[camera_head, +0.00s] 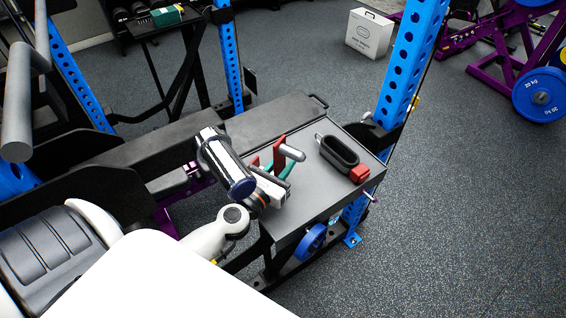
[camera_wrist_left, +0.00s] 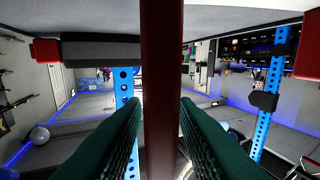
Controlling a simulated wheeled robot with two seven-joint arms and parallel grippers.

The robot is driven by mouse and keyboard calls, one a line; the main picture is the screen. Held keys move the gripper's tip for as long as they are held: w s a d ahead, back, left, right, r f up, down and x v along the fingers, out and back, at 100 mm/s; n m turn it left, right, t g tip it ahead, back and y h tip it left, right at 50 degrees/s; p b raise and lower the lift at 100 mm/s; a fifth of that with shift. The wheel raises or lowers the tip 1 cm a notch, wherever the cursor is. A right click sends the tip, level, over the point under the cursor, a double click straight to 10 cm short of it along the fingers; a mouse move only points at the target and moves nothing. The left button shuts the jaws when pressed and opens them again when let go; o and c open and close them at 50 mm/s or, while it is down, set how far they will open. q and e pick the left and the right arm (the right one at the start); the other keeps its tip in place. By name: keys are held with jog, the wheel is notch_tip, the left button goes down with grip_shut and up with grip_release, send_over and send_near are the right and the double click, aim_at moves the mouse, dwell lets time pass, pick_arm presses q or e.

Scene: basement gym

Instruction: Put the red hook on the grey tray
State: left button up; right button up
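The red hook (camera_head: 278,152) has a grey peg and stands over the left part of the grey tray (camera_head: 310,190) in the head view. My left gripper (camera_head: 284,169), with teal fingers, is closed around the hook. In the left wrist view the hook's red bar (camera_wrist_left: 161,90) runs upright between the two dark green fingers (camera_wrist_left: 160,135). Whether the hook touches the tray cannot be told. The tray's surface seems to show along the top of the wrist view. My right gripper is not in view.
A black loop with a red end (camera_head: 340,152) lies on the tray's right part. A blue rack post (camera_head: 405,65) rises behind the tray's right corner. A black bench surface (camera_head: 265,118) adjoins the tray at the back. Bare tray lies in front of the loop.

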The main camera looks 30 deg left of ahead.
pick_arm(q)
jog(key=shift+r, duration=0.2)
jog(key=shift+s+f, duration=0.15)
jog(key=shift+s, duration=0.15)
jog(key=s+b, duration=0.5)
jog(key=s, duration=0.5)
jog(key=shift+s+f, duration=0.1)
jog(key=shift+s+r, duration=0.25)
jog(key=shift+s, duration=0.4)
